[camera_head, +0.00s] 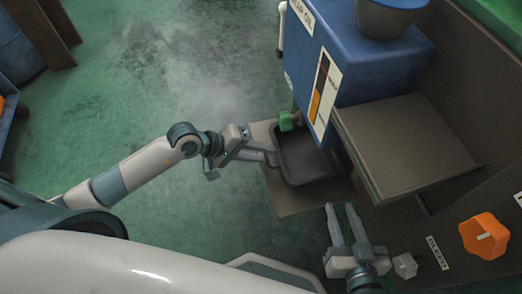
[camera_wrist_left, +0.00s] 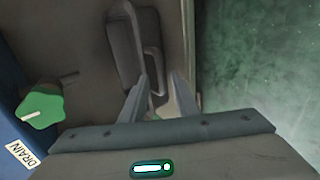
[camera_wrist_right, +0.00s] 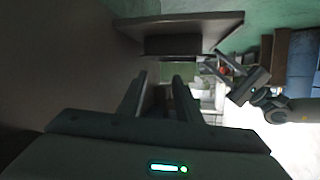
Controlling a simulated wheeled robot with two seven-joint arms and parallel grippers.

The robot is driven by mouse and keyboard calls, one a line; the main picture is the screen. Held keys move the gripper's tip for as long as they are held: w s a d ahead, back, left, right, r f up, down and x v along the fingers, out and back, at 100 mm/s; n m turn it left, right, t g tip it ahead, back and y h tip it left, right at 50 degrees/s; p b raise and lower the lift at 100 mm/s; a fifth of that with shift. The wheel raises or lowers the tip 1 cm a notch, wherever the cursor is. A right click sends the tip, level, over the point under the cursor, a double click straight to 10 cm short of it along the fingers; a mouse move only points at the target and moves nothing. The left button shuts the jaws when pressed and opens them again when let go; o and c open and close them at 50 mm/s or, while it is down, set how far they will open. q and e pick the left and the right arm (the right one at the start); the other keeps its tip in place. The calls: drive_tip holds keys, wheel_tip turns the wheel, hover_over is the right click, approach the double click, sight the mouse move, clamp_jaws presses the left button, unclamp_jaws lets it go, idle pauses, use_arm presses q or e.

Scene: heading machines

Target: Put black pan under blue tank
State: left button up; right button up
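The black pan (camera_head: 308,164) sits on a flat brown base plate, partly below the blue tank (camera_head: 375,75), near the tank's green drain valve (camera_head: 290,121). The tank hides part of the pan. In the left wrist view the pan (camera_wrist_left: 126,50) shows its handle (camera_wrist_left: 154,66) just ahead of my fingertips. My left gripper (camera_head: 270,156) is at the pan's left side, open; it also shows in the left wrist view (camera_wrist_left: 160,88). Whether it touches the handle I cannot tell. My right gripper (camera_head: 343,208) is open and empty, in front of the base plate.
A grey shelf (camera_head: 405,145) juts out right of the pan. An orange knob (camera_head: 485,236) and a panel stand at the lower right. A brown frame (camera_head: 42,30) is at the upper left. The green floor (camera_head: 180,75) at the left is clear.

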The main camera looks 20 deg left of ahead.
use_arm(q)
drive_tip(key=shift+r, duration=0.1)
